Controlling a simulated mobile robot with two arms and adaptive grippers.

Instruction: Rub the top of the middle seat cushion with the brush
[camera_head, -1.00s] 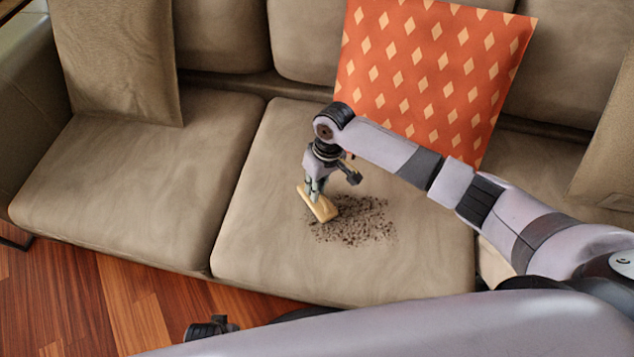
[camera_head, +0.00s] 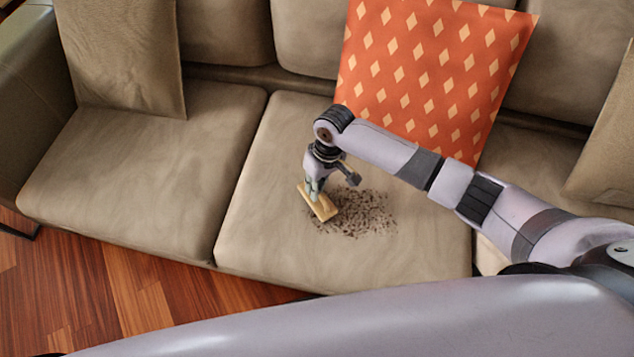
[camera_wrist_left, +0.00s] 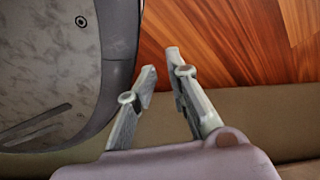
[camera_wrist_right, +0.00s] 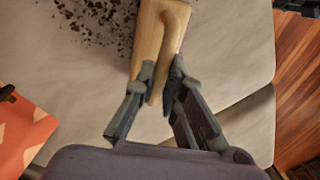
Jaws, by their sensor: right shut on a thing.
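The middle seat cushion (camera_head: 270,245) is beige, with a patch of dark crumbs (camera_head: 365,215) near its centre. The wooden brush (camera_head: 318,205) is at the left edge of the crumbs, low over or on the cushion; its underside is hidden. My right gripper (camera_head: 313,190) points down and is shut on the brush. In the right wrist view the fingers grip the raised handle of the brush (camera_wrist_right: 158,45), with crumbs beside it. My left gripper (camera_wrist_left: 160,75) is open and empty in the left wrist view, above the floor and the sofa's front; it is not seen in the head view.
An orange pillow with pale diamonds (camera_head: 430,75) leans on the backrest behind the middle cushion. A beige pillow (camera_head: 120,55) stands on the left seat (camera_head: 140,170). Wooden floor (camera_head: 100,290) lies in front of the sofa. The cushion's left part is clear.

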